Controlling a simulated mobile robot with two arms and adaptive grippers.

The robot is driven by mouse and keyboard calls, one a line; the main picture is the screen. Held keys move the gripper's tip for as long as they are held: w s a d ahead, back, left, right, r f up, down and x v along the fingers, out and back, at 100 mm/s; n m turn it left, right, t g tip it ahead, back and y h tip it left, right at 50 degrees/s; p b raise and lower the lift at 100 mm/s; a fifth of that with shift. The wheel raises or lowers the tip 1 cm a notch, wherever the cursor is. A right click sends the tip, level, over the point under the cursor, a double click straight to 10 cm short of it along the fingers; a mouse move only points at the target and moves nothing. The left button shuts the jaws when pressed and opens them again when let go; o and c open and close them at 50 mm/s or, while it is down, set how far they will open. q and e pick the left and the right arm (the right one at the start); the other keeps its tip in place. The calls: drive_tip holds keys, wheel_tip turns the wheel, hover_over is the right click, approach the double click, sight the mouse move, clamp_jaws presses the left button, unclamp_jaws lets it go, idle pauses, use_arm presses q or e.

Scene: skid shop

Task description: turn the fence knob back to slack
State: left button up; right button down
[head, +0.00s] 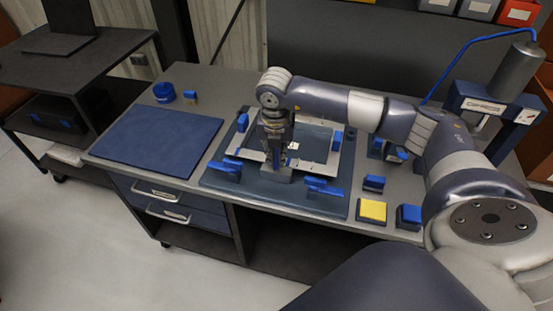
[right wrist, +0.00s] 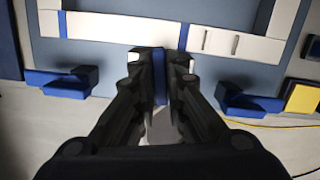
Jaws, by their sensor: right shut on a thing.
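My right gripper (head: 277,166) reaches down over the front of a fixture with a pale rectangular frame (head: 323,146) on a dark blue base plate (head: 278,194). In the right wrist view its two fingers (right wrist: 160,58) are shut on a narrow blue part, the fence knob (right wrist: 160,86), at the near edge of the pale frame (right wrist: 110,28). The fingers touch it on both sides. In the head view the gripper hides the knob, and its turn angle cannot be told. My left gripper is not in view.
Blue clamps stand to the left (head: 226,170) and right (head: 323,189) of the gripper. A yellow button (head: 372,210) and a blue block (head: 409,216) sit at the bench's front right. A blue mat (head: 155,142) lies clear on the left. A press (head: 505,95) stands at right.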

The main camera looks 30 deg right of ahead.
drive_tip(key=shift+w+d+r+n, duration=0.1)
drive_tip(key=shift+w+d+n, duration=0.1)
drive_tip(key=shift+d+n, duration=0.1)
drive_tip(key=shift+n+b, duration=0.7)
drive_tip(key=shift+n, duration=0.3)
drive_tip(key=shift+n+b, duration=0.4)
drive_tip(key=shift+n, duration=0.5)
drive_tip(key=shift+n+t, duration=0.3)
drive_tip(key=shift+n, duration=0.1)
